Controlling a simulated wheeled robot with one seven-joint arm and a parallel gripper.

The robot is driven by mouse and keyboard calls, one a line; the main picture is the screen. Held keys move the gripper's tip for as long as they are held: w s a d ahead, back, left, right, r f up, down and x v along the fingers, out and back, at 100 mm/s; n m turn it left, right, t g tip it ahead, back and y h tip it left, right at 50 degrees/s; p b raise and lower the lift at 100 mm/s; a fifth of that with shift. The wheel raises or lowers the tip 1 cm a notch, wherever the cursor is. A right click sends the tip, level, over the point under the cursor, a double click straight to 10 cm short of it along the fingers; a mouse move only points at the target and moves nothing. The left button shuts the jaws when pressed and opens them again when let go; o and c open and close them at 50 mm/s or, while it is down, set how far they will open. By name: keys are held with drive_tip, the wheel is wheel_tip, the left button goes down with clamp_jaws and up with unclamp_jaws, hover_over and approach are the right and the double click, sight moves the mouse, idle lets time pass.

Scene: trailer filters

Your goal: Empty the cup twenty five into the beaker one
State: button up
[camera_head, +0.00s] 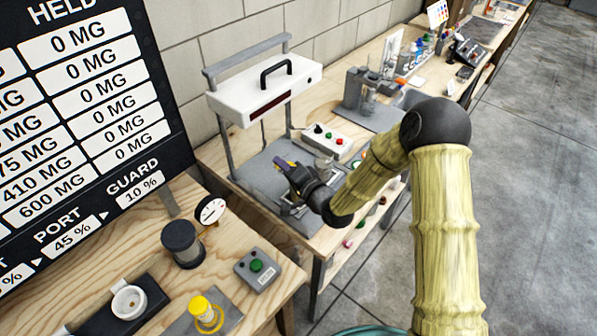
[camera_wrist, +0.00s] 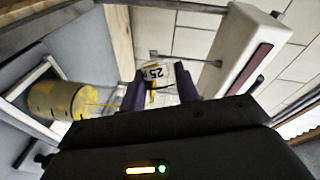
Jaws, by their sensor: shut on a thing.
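My gripper (camera_head: 284,166) is over the grey mat under the white frame on the middle bench. In the wrist view its purple fingers (camera_wrist: 160,100) are shut on a small clear cup (camera_wrist: 158,74) with a white "25" label and some yellow on it. The cup looks tipped over. A wide glass vessel with yellow patches (camera_wrist: 58,100), probably beaker one, stands lower, at the left of the wrist view. A thin yellow streak runs from near the cup toward it. My gripper mostly hides this area in the head view, and no number on the vessel is readable.
The white housing with a black handle (camera_head: 264,86) stands on posts close behind my gripper. A control box with buttons (camera_head: 326,141) is to the right. The near bench holds a black jar (camera_head: 182,244), a dial and a green-button box (camera_head: 257,269).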

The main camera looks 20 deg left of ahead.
drive_tip(key=shift+w+d+r+m+y+b, duration=0.3)
drive_tip(key=shift+d+m, duration=0.1)
drive_tip(key=shift+m, duration=0.4)
idle(1.2)
drive_tip(key=shift+d+r+m+t+y+b, duration=0.15)
drive_tip(key=shift+m+t+y+b, duration=0.15)
drive_tip(key=shift+m, duration=0.5)
idle(1.0)
drive_tip(key=shift+w+d+f+m+y+b, duration=0.15)
drive_tip(key=shift+f+m+y+b, duration=0.15)
drive_tip(key=shift+f+m+b, duration=0.4)
idle(0.9)
drive_tip(key=shift+w+d+r+m+t+y+b, duration=0.15)
drive_tip(key=shift+r+m+t+b, duration=0.2)
drive_tip(key=shift+m, duration=0.35)
drive_tip(key=shift+w+d+r+m+t+y+b, duration=0.15)
drive_tip(key=shift+m+b, duration=0.25)
drive_tip(key=shift+m, duration=0.3)
idle(1.2)
